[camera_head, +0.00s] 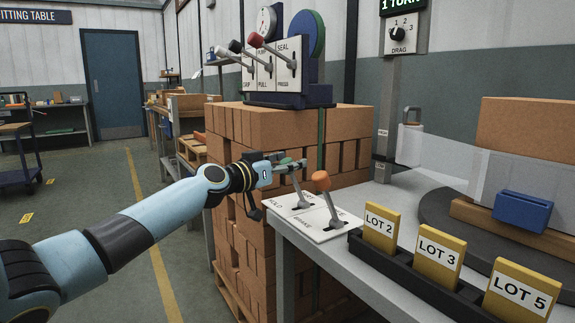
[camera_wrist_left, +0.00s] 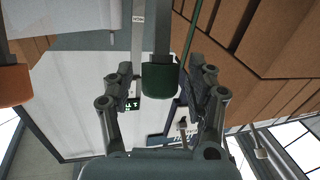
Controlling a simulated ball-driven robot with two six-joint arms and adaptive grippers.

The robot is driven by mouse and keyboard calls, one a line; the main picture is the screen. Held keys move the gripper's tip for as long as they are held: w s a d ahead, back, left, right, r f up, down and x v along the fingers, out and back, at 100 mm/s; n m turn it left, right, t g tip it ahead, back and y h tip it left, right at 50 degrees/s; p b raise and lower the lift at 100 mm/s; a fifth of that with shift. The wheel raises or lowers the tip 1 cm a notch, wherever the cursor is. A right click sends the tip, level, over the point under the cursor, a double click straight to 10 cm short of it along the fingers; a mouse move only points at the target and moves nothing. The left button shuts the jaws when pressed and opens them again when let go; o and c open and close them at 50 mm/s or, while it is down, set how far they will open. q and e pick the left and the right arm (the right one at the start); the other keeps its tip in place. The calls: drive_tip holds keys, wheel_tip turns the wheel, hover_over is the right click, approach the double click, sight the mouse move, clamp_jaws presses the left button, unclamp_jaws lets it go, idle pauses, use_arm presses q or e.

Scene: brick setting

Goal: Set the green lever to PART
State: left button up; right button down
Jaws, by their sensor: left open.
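The green lever's knob (camera_head: 290,163) stands above a white plate (camera_head: 293,201) at the table's near left corner, partly hidden by my left gripper (camera_head: 283,166). In the left wrist view the green knob (camera_wrist_left: 160,78) sits between the two spread fingers of my left gripper (camera_wrist_left: 162,92), with gaps on both sides. The left gripper is open around the knob. I cannot read a PART mark. My right gripper is not in view.
A lever with an orange knob (camera_head: 321,181) stands close beside, to the right. A dark rack (camera_head: 408,270) holds yellow lot cards on the table. Stacked bricks (camera_head: 225,125) rise behind the gripper, under a panel (camera_head: 287,65) with several levers.

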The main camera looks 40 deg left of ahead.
use_arm(q)
clamp_jaws()
idle(0.3)
